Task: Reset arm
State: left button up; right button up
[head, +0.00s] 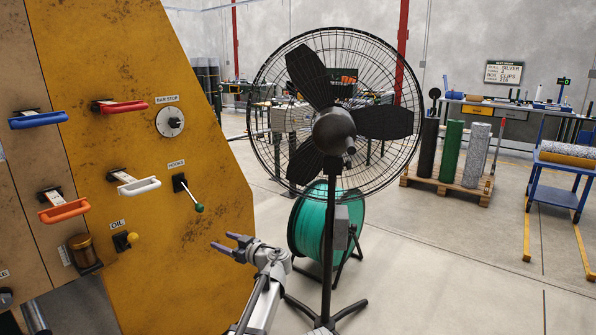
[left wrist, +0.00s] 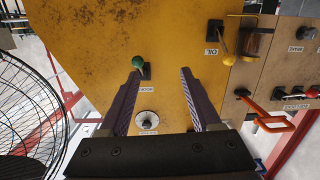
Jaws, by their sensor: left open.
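My left gripper (head: 223,241) is in front of the lower right part of the yellow machine panel (head: 190,240), with its two purple-grey fingers apart and nothing between them. In the left wrist view the open fingers (left wrist: 160,74) point at the panel, which appears upside down. The green-knobbed lever (head: 192,197) is up and left of the gripper in the head view. In the wrist view its green knob (left wrist: 138,62) shows close to one fingertip; I cannot tell the gap in depth. My right gripper is not in view.
A black pedestal fan (head: 334,130) stands just right of my left arm, with a teal reel (head: 308,220) behind it. The panel carries a white handle (head: 138,186), a red handle (head: 122,107), an orange handle (head: 66,211) and a dial (head: 170,122).

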pick_arm(q)
jog(key=s+a+f+m+g+h, duration=0.3)
jog(key=s+a+f+g, duration=0.1)
jog(key=s+f, duration=0.7)
jog(key=s+d+f+m+g+h, duration=0.2)
jog(key=s+d+f+m+h, duration=0.1)
jog(key=s, duration=0.4)
jog(key=s+d+f+m+g+h, duration=0.1)
jog(key=s+d+f+m+h, duration=0.2)
jog(key=s, duration=0.5)
jog(key=s+d+f+m+g+h, duration=0.2)
jog(key=s+d+f+h, duration=0.15)
jog(key=s, duration=0.35)
jog(key=s+d+m+g, duration=0.1)
jog(key=s+d+m, duration=0.4)
jog(key=d, duration=0.6)
notch_tip(320, 180, up, 18)
jog(key=s+p, duration=0.1)
jog(key=p, duration=1.6)
jog(key=shift+n, duration=0.3)
jog(key=shift+s, duration=0.1)
jog(key=shift+c, duration=0.2)
